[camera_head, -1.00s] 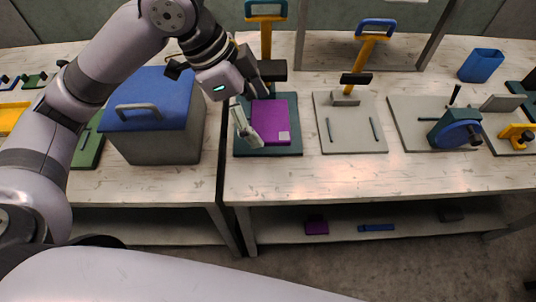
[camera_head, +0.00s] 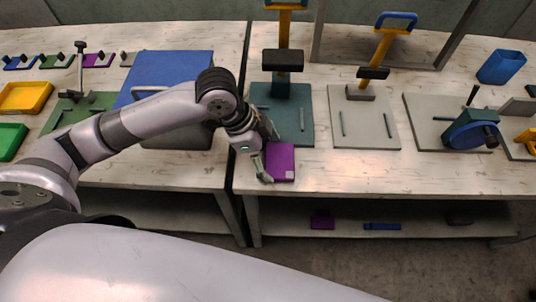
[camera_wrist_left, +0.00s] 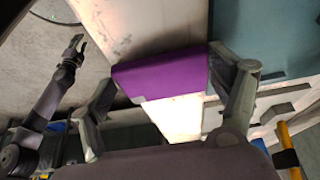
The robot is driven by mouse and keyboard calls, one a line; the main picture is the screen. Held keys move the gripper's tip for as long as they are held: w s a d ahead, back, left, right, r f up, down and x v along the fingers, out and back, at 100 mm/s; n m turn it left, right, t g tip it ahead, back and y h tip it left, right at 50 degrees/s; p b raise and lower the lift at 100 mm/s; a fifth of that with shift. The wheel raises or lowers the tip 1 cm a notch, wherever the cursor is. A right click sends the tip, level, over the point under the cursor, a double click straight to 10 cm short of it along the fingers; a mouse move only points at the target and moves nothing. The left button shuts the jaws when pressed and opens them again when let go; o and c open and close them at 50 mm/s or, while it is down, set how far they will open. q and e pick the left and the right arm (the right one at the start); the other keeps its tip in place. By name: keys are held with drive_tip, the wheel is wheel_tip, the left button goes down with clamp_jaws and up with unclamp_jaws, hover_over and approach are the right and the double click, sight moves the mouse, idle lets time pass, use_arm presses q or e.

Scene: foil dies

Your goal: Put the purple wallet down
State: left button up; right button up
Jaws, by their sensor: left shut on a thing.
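The purple wallet (camera_head: 281,162) is a flat block with a small pale patch near one corner. My left gripper (camera_head: 268,158) is shut on it, over the front part of the right-hand table, just in front of the teal plate (camera_head: 303,132). In the left wrist view the wallet (camera_wrist_left: 165,80) spans between the two fingers of my left gripper (camera_wrist_left: 160,70). I cannot tell whether its underside touches the table. My right gripper (camera_wrist_left: 76,48) shows at the upper left of the wrist view, empty, its fingers apart.
A yellow-handled press (camera_head: 284,60) stands at the back of the teal plate. A grey box with a blue lid (camera_head: 178,68) is to the left. Another press stands on a grey plate (camera_head: 365,125) to the right. The table's front strip is clear.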

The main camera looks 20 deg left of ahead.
use_arm(q)
drive_tip(key=shift+f, duration=0.35)
use_arm(e)
drive_tip(key=shift+s+d, duration=0.15)
drive_tip(key=shift+s, duration=0.15)
use_arm(q)
drive_tip(key=shift+s+f, duration=0.1)
drive_tip(key=shift+f, duration=0.4)
use_arm(e)
drive_tip(key=shift+w, duration=0.1)
use_arm(q)
drive_tip(key=shift+s+f, duration=0.1)
drive_tip(key=o, duration=1.6)
drive_tip(key=shift+f, duration=0.1)
drive_tip(key=shift+c, duration=0.2)
use_arm(e)
drive_tip(key=shift+w, duration=0.1)
drive_tip(key=shift+a, duration=0.25)
